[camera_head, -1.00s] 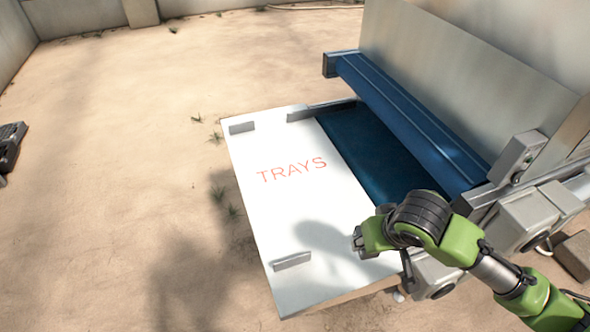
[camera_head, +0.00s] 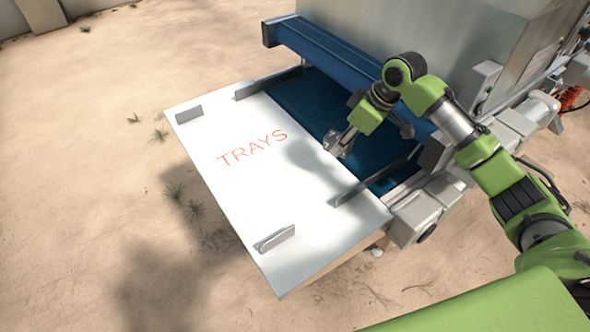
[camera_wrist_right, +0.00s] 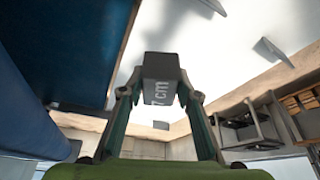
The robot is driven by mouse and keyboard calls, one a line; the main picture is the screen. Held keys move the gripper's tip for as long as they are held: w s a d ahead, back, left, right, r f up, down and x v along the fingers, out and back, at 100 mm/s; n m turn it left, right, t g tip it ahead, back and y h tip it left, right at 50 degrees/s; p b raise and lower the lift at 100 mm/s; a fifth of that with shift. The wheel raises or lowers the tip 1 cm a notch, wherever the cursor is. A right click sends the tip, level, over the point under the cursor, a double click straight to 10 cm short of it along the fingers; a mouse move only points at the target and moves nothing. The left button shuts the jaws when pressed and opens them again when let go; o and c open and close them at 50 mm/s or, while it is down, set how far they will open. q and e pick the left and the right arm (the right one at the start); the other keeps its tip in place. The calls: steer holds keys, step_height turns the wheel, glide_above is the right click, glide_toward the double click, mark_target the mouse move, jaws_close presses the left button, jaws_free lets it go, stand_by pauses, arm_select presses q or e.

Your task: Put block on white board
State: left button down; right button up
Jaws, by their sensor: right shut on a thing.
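The white board (camera_head: 290,200) carries the red word TRAYS and lies beside the blue belt. It also fills the upper middle of the right wrist view (camera_wrist_right: 215,55). My right gripper (camera_head: 340,143) is over the border between the board and the belt, its shadow on the board. In the right wrist view its fingers are shut on a dark grey block (camera_wrist_right: 160,70) marked "7 cm". In the head view the block is too small to make out clearly. I cannot tell whether the block touches the board. My left gripper is not in view.
Small grey upright plates stand on the board, at its far left corner (camera_head: 189,113), near front edge (camera_head: 277,238) and belt side. The blue belt (camera_head: 300,100) runs under a blue bar (camera_head: 325,50) of the large grey machine (camera_head: 400,35). Sandy ground surrounds it.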

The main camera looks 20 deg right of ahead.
steer(key=a+f+p, duration=0.1)
steer(key=a+f, duration=0.1)
steer(key=a, duration=0.3)
steer(key=p, duration=0.1)
glide_above(302, 186)
steer(key=d, duration=0.2)
steer(key=f, duration=0.3)
steer(key=s+f, duration=0.1)
steer(key=f, duration=0.1)
steer(key=shift+a, duration=0.1)
steer(key=f, duration=0.1)
steer(key=f+p, duration=0.1)
steer(key=f, duration=0.1)
steer(key=shift+a+f, duration=0.1)
steer(key=shift+a, duration=0.25)
steer(key=shift+f, duration=0.4)
steer(key=shift+f, duration=0.1)
steer(key=o, duration=1.2)
steer(key=v, duration=1.2)
steer(key=shift+a+b, duration=0.1)
steer(key=shift+b, duration=0.3)
